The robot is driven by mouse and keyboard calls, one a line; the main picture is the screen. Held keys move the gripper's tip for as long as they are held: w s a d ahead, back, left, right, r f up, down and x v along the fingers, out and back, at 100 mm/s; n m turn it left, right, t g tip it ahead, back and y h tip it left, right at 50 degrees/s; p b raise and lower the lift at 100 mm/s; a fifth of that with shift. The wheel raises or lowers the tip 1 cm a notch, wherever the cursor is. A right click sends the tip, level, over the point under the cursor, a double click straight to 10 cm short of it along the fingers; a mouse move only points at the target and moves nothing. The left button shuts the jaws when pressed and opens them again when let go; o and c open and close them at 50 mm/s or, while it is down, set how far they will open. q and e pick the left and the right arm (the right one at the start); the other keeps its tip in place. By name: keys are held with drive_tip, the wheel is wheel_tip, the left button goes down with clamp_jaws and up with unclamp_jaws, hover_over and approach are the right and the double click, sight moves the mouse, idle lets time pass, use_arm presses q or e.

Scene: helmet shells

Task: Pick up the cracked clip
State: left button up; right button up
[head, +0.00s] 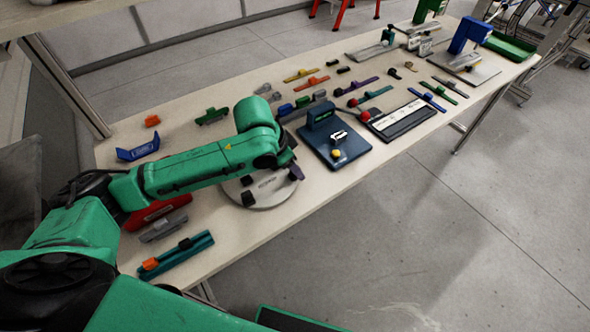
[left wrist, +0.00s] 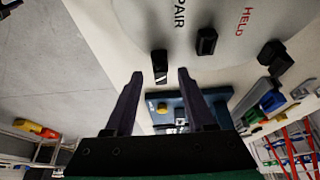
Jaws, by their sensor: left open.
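My left gripper (head: 294,169) is over the round grey disc (head: 270,202), with its fingers partly hidden by the arm in the head view. In the left wrist view the gripper (left wrist: 160,74) is open, with nothing held between its fingers. A small black clip-like piece (left wrist: 160,62) shows just beyond the gap between the fingertips. Two more dark pieces, one in the middle (left wrist: 206,41) and one at the right (left wrist: 275,57), are on the disc (left wrist: 235,50), which bears lettering. I cannot tell which piece is cracked. My right gripper is not in view.
A blue fixture (head: 350,154) with a yellow knob stands right of the disc. A black-and-white tray (head: 405,118) lies beyond it. A teal bar (head: 178,256) lies near the front edge. Several coloured rails and clips cover the table (head: 225,232) behind.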

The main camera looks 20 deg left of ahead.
use_arm(q)
drive_tip(key=shift+w+f, duration=0.1)
drive_tip(key=shift+f, duration=0.1)
clamp_jaws()
